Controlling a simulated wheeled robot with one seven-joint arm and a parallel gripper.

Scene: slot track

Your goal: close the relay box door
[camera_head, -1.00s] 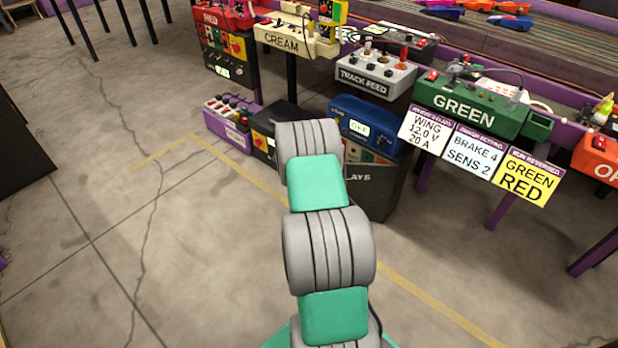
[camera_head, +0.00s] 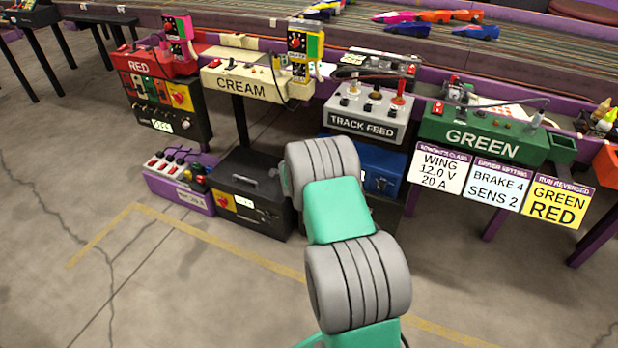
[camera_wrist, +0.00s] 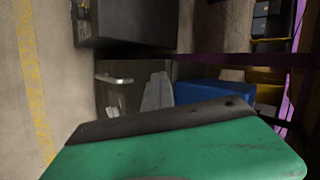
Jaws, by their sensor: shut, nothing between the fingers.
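In the head view the relay box (camera_head: 388,214) stands on the floor under the track table, mostly hidden behind my arm. Only a dark grey part shows at the arm's right. In the wrist view, which is turned sideways, a dark grey part with a pale handle-like bar (camera_wrist: 114,80) appears to belong to it. I cannot tell how far its door stands open. My gripper (camera_wrist: 157,91) shows as a narrow grey shape beyond its green body, shut and empty, in front of that dark part. Whether it touches is unclear. In the head view my gripper is hidden behind the arm.
A blue box (camera_head: 384,170) sits behind and above the relay box. A black box (camera_head: 250,196) and a purple switch box (camera_head: 178,181) stand to the left. Hanging cards (camera_head: 497,180) and purple table legs are at right. Open floor lies in front.

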